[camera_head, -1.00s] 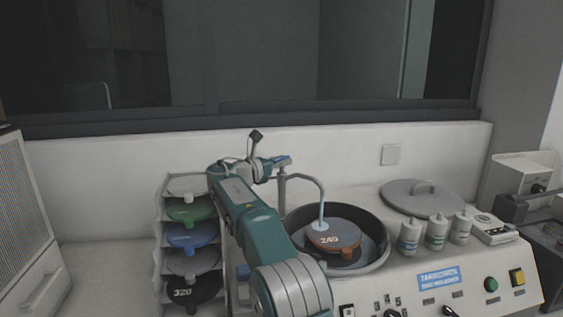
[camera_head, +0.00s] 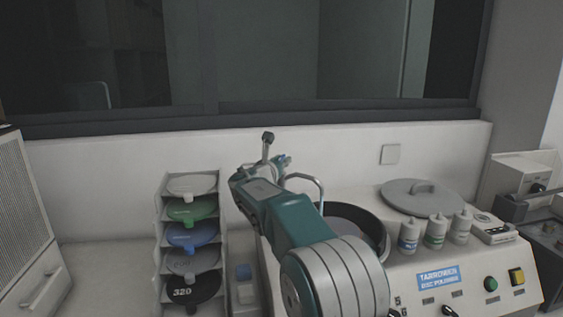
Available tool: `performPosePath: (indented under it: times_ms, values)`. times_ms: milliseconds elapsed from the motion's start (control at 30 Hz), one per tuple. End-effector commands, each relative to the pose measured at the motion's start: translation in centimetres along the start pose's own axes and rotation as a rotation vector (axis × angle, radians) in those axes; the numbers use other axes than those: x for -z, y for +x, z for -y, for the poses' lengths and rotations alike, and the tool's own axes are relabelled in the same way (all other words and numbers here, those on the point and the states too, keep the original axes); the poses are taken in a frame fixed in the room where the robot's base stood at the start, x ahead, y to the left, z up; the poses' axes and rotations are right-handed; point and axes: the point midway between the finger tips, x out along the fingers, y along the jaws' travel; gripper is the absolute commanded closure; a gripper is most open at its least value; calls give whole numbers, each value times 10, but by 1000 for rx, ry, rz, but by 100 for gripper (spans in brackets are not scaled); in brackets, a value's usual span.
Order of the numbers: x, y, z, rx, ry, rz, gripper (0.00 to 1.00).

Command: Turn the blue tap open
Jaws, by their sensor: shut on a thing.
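The blue tap (camera_head: 286,158) stands behind the round basin (camera_head: 383,235), and only a small part of its handle shows beyond the end of my arm. Its curved metal spout (camera_head: 305,176) reaches right over the basin. My gripper (camera_head: 279,164) is at the tap handle and shut on it, small and partly hidden by my own wrist. My arm covers the front left of the basin and most of the disc inside it. I cannot tell whether water runs from the spout now.
A rack with several coloured discs (camera_head: 193,236) stands left of my arm. A grey lid (camera_head: 420,196) lies right of the basin, with white bottles (camera_head: 436,232) in front of it. The machine's front panel (camera_head: 470,288) carries buttons. The wall is close behind.

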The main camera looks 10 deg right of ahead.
Motion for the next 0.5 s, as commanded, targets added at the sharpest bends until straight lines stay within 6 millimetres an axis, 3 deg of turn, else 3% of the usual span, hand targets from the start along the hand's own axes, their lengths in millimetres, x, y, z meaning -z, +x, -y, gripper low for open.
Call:
performPosePath:
  times_ms: [500]
  values:
    - [0,0,-1,-319,-1,-2,100]
